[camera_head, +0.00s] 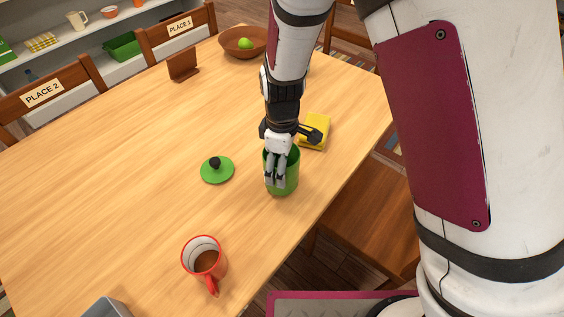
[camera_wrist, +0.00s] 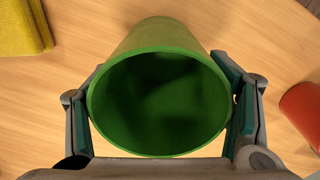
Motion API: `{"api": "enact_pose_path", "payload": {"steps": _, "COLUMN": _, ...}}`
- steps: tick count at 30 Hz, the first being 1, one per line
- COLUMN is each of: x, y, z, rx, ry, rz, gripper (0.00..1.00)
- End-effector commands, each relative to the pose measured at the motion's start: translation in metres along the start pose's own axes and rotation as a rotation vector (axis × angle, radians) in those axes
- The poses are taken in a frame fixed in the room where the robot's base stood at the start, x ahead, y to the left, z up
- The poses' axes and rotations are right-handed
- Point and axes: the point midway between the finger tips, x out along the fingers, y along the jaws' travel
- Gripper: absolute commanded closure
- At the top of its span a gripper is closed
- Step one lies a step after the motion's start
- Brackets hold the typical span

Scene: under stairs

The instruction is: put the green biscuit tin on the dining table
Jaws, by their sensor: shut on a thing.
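The green biscuit tin (camera_head: 291,179) is an open cylinder without its lid, at the near right edge of the wooden dining table (camera_head: 120,170). It looks upright, and its base appears to be at the tabletop. In the wrist view the tin (camera_wrist: 160,45) has its open mouth facing the camera, and its inside is dark with no contents I can make out. My gripper (camera_head: 274,182) reaches down from above and is shut on the tin, with one finger (camera_wrist: 238,100) on each side of it. A green lid with a black knob (camera_head: 217,172) lies on the table, left of the tin.
A yellow folded cloth or sponge (camera_head: 317,130) lies just behind the tin. A wooden bowl (camera_head: 232,50) with a green fruit and a brown stand (camera_head: 183,65) are farther back. The table's left middle is clear.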

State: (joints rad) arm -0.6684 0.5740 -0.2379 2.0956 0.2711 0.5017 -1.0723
Motion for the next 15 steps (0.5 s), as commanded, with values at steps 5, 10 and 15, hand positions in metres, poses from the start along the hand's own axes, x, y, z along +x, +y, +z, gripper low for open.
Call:
{"api": "enact_pose_path", "payload": {"steps": 5, "x": 0.0099, "y": 0.0002, "z": -0.0001, "rx": 0.000, "ry": 0.000, "rz": 0.001, "gripper": 0.76}}
{"api": "enact_pose_path", "payload": {"steps": 10, "x": 0.0100, "y": 0.0002, "z": -0.0001, "rx": 0.000, "ry": 0.001, "rz": 0.001, "gripper": 0.76}}
{"api": "enact_pose_path", "payload": {"steps": 15, "x": 0.0127, "y": 0.0002, "z": -0.0001, "rx": -0.001, "ry": 0.001, "rz": 0.001, "gripper": 0.15}}
